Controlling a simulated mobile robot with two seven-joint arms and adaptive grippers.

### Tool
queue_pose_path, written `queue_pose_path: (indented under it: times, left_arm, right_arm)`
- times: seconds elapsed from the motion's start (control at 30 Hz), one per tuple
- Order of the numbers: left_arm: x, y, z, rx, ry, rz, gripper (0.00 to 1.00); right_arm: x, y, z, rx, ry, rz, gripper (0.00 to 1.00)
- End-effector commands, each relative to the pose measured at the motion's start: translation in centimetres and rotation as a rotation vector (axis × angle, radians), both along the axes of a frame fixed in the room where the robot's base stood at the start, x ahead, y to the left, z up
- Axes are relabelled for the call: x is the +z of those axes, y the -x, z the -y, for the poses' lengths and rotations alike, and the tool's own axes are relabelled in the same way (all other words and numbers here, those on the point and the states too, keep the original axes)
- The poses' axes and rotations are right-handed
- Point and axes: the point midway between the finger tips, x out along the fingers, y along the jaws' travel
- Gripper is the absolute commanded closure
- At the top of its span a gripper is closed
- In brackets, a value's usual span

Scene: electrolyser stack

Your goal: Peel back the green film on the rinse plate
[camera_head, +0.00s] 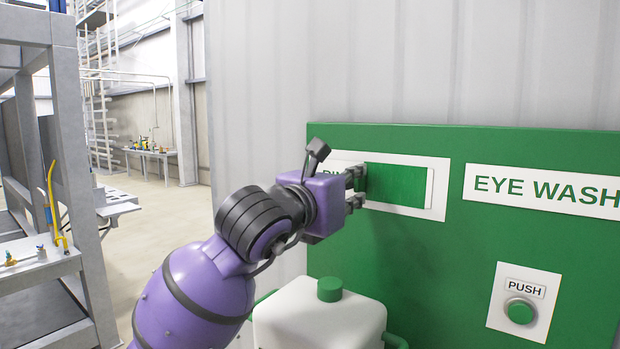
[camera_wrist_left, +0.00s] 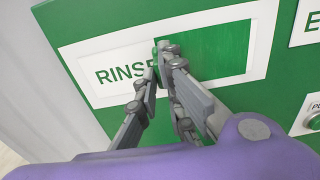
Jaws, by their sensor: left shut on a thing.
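The rinse plate (camera_head: 438,203) is a white-bordered plate on the green panel, and it also shows in the left wrist view (camera_wrist_left: 82,73). The word "RINSE" shows on its left part, with the last letter partly covered. The green film (camera_head: 397,184) lies over the right part of the plate, and it also shows in the left wrist view (camera_wrist_left: 215,50). My left gripper (camera_head: 358,188) is at the film's left edge, its fingers shut on that edge; its fingertips also show in the left wrist view (camera_wrist_left: 156,72). My right gripper is not in view.
The green panel (camera_head: 450,260) also bears an "EYE WASH" sign (camera_head: 545,190) and a green push button (camera_head: 520,311). A white tank (camera_head: 318,322) with a green cap stands below my left gripper. A grey rack (camera_head: 70,150) stands at the left, with open floor beyond.

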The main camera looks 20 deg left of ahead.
Motion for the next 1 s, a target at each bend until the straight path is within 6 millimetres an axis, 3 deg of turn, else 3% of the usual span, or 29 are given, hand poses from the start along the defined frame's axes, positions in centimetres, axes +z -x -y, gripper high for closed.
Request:
queue_pose_path:
  times: [0.33, 0.63, 1.0]
  left_arm:
    - [-0.1, 0.1, 0.4, -0.002, -0.001, -0.002, 1.00]
    - [-0.1, 0.9, 2.5, -0.003, -0.001, -0.003, 1.00]
    - [-0.3, 1.6, 4.6, -0.002, -0.001, -0.003, 1.00]
  right_arm:
    - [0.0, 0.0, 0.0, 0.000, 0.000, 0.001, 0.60]
    - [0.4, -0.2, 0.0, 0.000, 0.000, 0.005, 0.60]
    - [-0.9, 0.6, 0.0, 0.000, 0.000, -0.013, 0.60]
